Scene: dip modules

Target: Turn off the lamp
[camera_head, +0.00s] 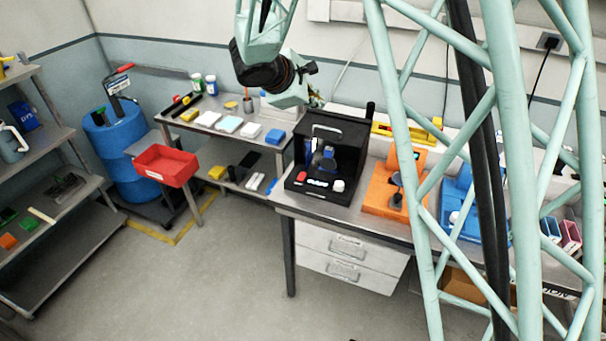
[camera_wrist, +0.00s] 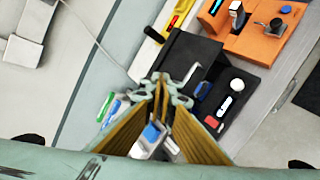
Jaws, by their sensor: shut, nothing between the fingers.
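A black open-fronted module (camera_head: 322,131) stands on the workbench; it also shows in the wrist view (camera_wrist: 188,56). Its base carries a red switch (camera_head: 301,177), a lit white strip and a white round knob (camera_head: 338,186). In the wrist view the red switch (camera_wrist: 211,122) and white knob (camera_wrist: 237,86) lie to the right of my gripper. A blue part (camera_head: 327,153) is inside the module. I cannot tell which part is the lamp. My gripper (camera_head: 316,101) is shut and empty, above and behind the module's top. In the wrist view its fingertips (camera_wrist: 161,82) are together, apart from the controls.
An orange module (camera_head: 381,198) and a blue module (camera_head: 459,207) stand to the right on the workbench. A yellow level (camera_head: 405,132) lies behind. A side table (camera_head: 196,128) with small boxes and bottles is left. A red bin (camera_head: 165,166) and blue barrel (camera_head: 116,150) stand farther left. The floor ahead is clear.

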